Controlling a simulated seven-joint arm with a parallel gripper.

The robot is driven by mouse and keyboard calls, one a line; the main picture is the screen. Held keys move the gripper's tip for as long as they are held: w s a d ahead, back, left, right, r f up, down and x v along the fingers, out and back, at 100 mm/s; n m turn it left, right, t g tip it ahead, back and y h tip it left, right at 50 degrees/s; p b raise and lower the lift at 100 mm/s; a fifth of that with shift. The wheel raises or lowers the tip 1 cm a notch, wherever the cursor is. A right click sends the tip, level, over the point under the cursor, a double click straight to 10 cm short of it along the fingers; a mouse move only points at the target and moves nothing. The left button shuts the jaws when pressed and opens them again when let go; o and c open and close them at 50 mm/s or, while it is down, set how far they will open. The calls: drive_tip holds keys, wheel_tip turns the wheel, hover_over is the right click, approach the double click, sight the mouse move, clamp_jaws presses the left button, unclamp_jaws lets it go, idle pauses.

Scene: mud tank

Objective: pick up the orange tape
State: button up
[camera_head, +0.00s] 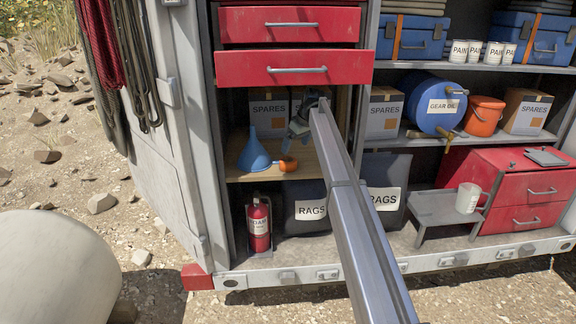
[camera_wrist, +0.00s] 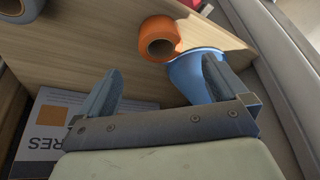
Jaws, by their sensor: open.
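The orange tape (camera_head: 287,164) is a small roll on the wooden shelf (camera_head: 312,160), just right of the blue funnel (camera_head: 255,156). In the wrist view the orange tape (camera_wrist: 158,38) lies beyond my fingertips, beside the funnel (camera_wrist: 190,72). My gripper (camera_wrist: 160,75) is open, with nothing between its two fingers. The right finger overlaps part of the funnel in this view; I cannot tell whether they touch. In the head view my gripper (camera_head: 298,128) is above and behind the tape, partly hidden by my arm.
Spares boxes (camera_head: 268,112) stand at the back of the shelf; one shows close by in the wrist view (camera_wrist: 52,125). Red drawers (camera_head: 298,68) hang above the shelf. A fire extinguisher (camera_head: 258,225) and a rags bin (camera_head: 305,208) stand below. The shelf's right part is clear.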

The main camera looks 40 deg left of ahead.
sight(289, 160)
drive_tip(key=x, duration=1)
drive_tip(key=shift+c, duration=0.4)
drive_tip(key=c, duration=0.9)
